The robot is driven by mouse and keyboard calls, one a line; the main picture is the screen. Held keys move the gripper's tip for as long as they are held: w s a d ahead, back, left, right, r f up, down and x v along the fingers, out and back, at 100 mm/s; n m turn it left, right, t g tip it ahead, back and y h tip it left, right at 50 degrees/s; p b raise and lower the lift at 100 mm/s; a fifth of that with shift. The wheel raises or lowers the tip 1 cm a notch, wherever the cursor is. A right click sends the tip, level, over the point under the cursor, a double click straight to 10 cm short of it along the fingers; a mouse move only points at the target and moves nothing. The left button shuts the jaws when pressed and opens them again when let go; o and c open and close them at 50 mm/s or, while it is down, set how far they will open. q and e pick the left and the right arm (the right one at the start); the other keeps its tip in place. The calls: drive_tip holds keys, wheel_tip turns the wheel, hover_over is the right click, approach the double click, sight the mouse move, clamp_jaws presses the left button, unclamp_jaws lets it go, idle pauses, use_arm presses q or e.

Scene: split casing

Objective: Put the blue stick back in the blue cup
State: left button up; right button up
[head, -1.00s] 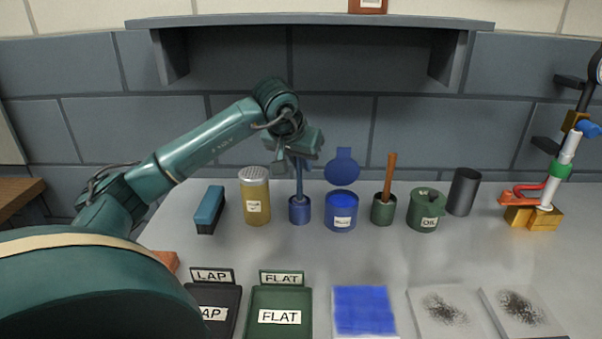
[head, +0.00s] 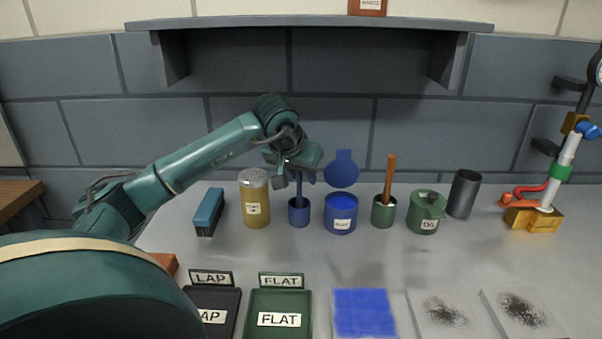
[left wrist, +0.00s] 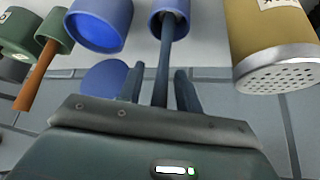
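The blue cup (head: 299,213) stands upright on the bench between the tan shaker can and the larger blue pot. The blue stick (head: 299,188) stands in the cup with its lower end inside; it also shows in the left wrist view (left wrist: 163,72), running into the cup's mouth (left wrist: 171,14). My left gripper (head: 298,177) is above the cup at the stick's upper part. In the left wrist view its two fingers (left wrist: 159,86) are apart, one on each side of the stick, with a gap visible at least on the left side. The stick's top is hidden. My right gripper is not in view.
The tan shaker can (head: 254,198) is close left of the cup, the blue pot (head: 341,213) close right. A green cup (head: 384,210) with a brown stick and a green oil pot (head: 426,212) stand farther right. A shelf (head: 310,20) overhangs behind. Trays lie in front.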

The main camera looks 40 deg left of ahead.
use_arm(q)
drive_tip(key=shift+r, duration=0.1)
drive_tip(key=v, duration=1.2)
drive_tip(key=shift+p, duration=0.35)
